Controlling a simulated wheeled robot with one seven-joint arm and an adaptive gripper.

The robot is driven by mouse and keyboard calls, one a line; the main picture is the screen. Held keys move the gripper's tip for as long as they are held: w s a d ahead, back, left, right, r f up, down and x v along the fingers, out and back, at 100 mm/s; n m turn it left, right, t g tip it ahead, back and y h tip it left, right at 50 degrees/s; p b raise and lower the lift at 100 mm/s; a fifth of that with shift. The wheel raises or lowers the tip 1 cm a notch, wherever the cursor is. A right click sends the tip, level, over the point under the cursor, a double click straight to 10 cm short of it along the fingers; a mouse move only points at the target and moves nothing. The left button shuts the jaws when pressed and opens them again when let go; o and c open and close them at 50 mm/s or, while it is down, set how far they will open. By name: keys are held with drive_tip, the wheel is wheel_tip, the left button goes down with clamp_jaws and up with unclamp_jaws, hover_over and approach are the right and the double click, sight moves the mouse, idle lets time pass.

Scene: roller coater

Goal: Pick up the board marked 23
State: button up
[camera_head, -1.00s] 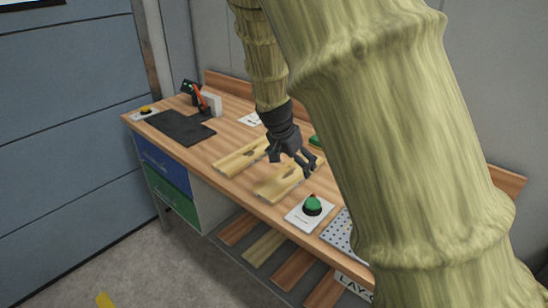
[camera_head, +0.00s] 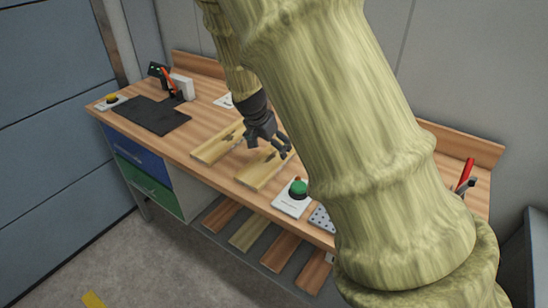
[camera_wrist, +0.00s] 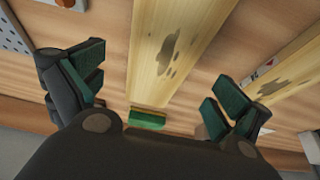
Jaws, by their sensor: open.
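Two pale wooden boards lie side by side on the bench, a left board (camera_head: 214,147) and a right board (camera_head: 258,174). No number can be read on either, so I cannot tell which is marked 23. My gripper (camera_head: 270,149) is open and empty above the far part of the right board. In the wrist view, my gripper (camera_wrist: 157,92) has its fingers spread on both sides of one board (camera_wrist: 165,75), which has dark spots. It does not visibly touch it. The other board (camera_wrist: 282,70), with a dark stain, lies to the right, partly behind a finger.
A green button on a white plate (camera_head: 292,205) and a perforated plate (camera_head: 322,219) stand right of the boards. A dark mat (camera_head: 152,115) lies left. Several boards lie on the lower shelf.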

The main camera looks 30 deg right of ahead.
sight(273, 156)
drive_tip(key=x, duration=0.1)
drive_tip(key=p+x, duration=0.1)
drive_tip(key=x, duration=0.1)
drive_tip(key=shift+a+f, duration=0.15)
drive_tip(key=shift+a, duration=0.05)
drive_tip(key=shift+p+x, duration=0.4)
drive_tip(key=shift+x, duration=0.65)
drive_tip(key=c, duration=1)
